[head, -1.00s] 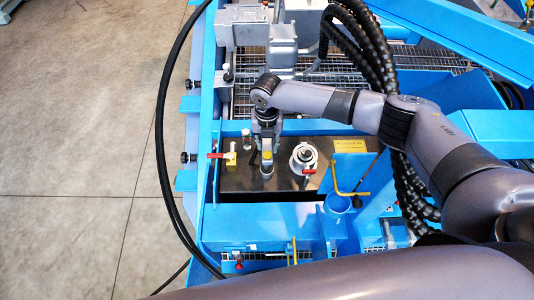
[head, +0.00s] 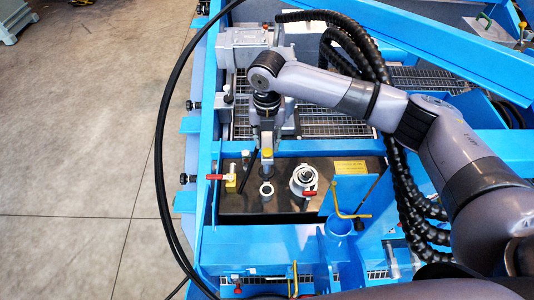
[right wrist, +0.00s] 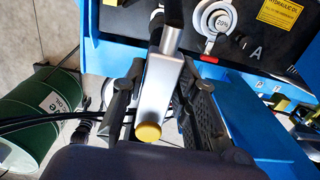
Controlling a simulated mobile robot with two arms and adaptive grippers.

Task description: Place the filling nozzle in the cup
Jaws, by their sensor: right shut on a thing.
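The filling nozzle (head: 267,142) is a silver body with a round yellow cap and a dark hose or spout. My right gripper (head: 267,128) is shut on it above the dark tank top. In the right wrist view the nozzle (right wrist: 160,78) lies between the two fingers of the gripper (right wrist: 158,100), its yellow cap towards the camera. A blue cup (head: 338,226) is fixed to the blue frame, to the lower right of the gripper and apart from the nozzle. My left gripper is out of view.
The dark tank top (head: 240,204) carries an open round port (head: 267,188), a silver fitting with a red lever (head: 304,181) and a red-handled valve (head: 222,177). A yellow bent rod (head: 345,205) stands beside the cup. Black hoses (head: 350,50) hang behind.

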